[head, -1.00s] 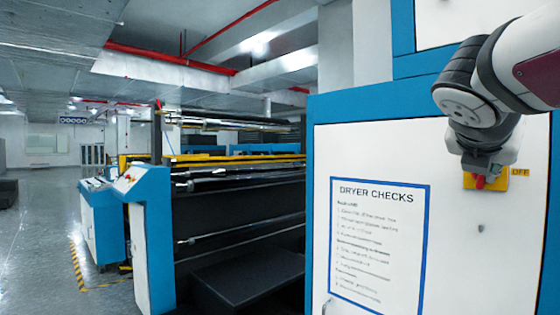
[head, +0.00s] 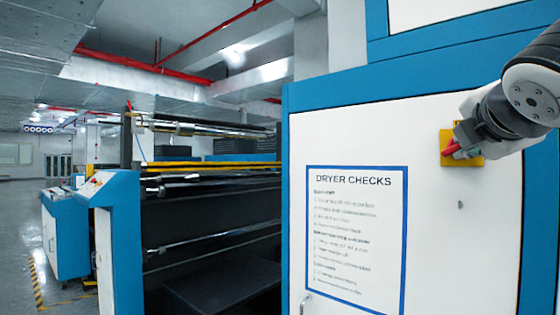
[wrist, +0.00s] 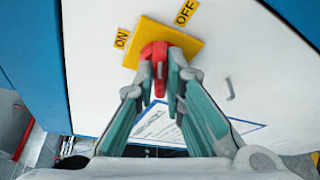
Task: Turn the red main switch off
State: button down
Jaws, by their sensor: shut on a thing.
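The red main switch (head: 450,149) sits on a yellow plate (head: 476,160) on the white dryer panel. In the wrist view, the red handle (wrist: 154,54) is between my two fingertips and the yellow plate (wrist: 188,42) is behind it. My gripper (head: 462,138) is shut on the handle, reaching in from the right in the head view; it also shows in the wrist view (wrist: 161,78). The ON label (wrist: 121,38) and OFF label (wrist: 186,12) show in the wrist view. My arm hides the OFF label in the head view. Which mark the handle points to is unclear.
A blue-framed "DRYER CHECKS" sheet (head: 355,240) is on the panel below and left of the switch. Blue frame edges (head: 400,85) border the panel. A roller machine (head: 210,220) stands to the left, with open floor beyond it.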

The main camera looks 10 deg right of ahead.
jog(key=m+t+b, duration=0.1)
jog(key=m+b, duration=0.1)
jog(key=b, duration=0.1)
jog(key=f+m+b, duration=0.1)
jog(key=m+b, duration=0.1)
jog(key=b, duration=0.1)
jog(key=shift+d+t+b, duration=0.1)
jog(key=shift+t+b, duration=0.3)
jog(key=shift+r+m, duration=0.1)
jog(key=shift+m, duration=0.2)
jog(key=c, duration=1.7)
grip_release()
jog(key=shift+o, duration=0.2)
jog(key=shift+s, duration=0.1)
jog(key=v, duration=1.2)
